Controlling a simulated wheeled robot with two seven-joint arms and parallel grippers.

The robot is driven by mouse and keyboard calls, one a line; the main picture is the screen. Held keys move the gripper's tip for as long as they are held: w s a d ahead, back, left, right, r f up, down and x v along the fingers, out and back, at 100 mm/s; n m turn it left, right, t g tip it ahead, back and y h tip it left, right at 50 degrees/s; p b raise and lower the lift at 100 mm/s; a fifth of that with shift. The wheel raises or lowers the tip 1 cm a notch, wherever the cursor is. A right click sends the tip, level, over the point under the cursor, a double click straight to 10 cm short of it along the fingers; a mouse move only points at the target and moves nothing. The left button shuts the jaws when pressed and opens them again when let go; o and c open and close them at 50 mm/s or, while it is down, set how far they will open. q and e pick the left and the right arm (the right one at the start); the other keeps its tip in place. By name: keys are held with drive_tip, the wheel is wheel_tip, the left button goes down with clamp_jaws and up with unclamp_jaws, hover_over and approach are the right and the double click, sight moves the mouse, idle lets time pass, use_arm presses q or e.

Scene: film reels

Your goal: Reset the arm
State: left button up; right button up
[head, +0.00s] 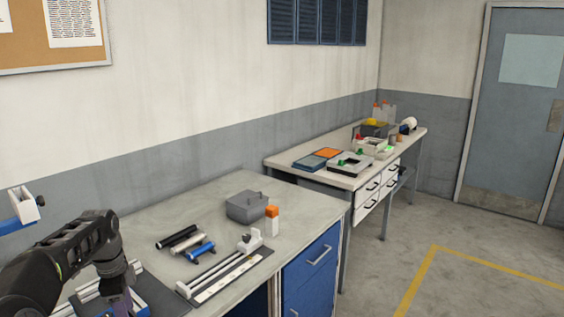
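My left arm (65,255) is dark and comes in from the left, low in the head view. It bends downward over the near end of the workbench. My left gripper (120,305) is at the bottom edge, pointing down over a dark flat base (155,294). Its fingertips are cut off or too small to read, so I cannot tell whether it is open or holds anything. My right arm and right gripper are not in view.
The near workbench (200,200) holds a grey box (246,206), an orange-capped white bottle (272,221), dark cylinders (176,236), a blue roller (200,250) and a white rail device (225,273). A second bench (284,160) stands beyond. Floor (480,275) at right is clear.

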use_arm(q)
drive_tip(key=s+d+f+n+h, duration=0.2)
drive_tip(key=s+d+f+n, duration=0.1)
drive_tip(key=d+f, duration=0.85)
drive_tip(key=s+d+f+n+h, duration=0.1)
drive_tip(key=s+d+f+n, duration=0.2)
drive_tip(key=d+f, duration=0.85)
drive_tip(key=s+d+f+n, duration=0.3)
drive_tip(key=s, duration=0.5)
drive_tip(key=s+d+f+n, duration=0.3)
drive_tip(key=s+d, duration=0.1)
drive_tip(key=s, duration=0.4)
drive_tip(key=s+d+f+n, duration=0.3)
drive_tip(key=s+d+f, duration=0.1)
drive_tip(key=s, duration=0.4)
drive_tip(key=shift+h, duration=0.4)
